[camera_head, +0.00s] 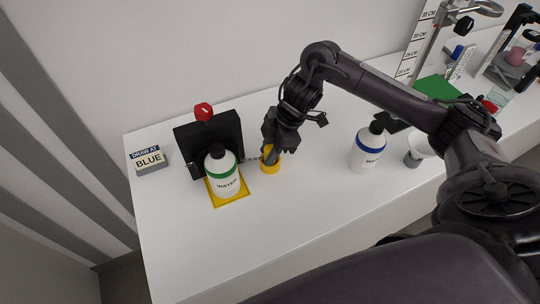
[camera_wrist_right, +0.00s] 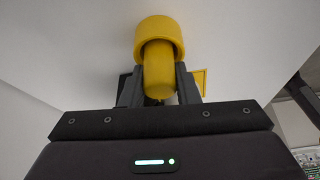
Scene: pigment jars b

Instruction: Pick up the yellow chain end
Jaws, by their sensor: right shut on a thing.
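The yellow chain end (camera_head: 269,168) is a yellow round piece with a post, near the middle of the white table. My right gripper (camera_head: 270,156) points down and is shut on it. In the right wrist view the yellow chain end (camera_wrist_right: 158,68) sits between the two fingers of my right gripper (camera_wrist_right: 159,85), with its wide round part past the fingertips. A thin chain (camera_head: 249,159) runs left from it toward the black stand. I cannot tell whether the yellow piece touches the table. My left gripper is not in view.
A green-banded water bottle (camera_head: 222,176) stands on a yellow mat (camera_head: 231,205) before a black stand (camera_head: 190,135) with a red knob (camera_head: 203,112). A blue-banded bottle (camera_head: 368,150) stands right. A "DRAW AT BLUE" sign (camera_head: 149,160) is left. The front table is clear.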

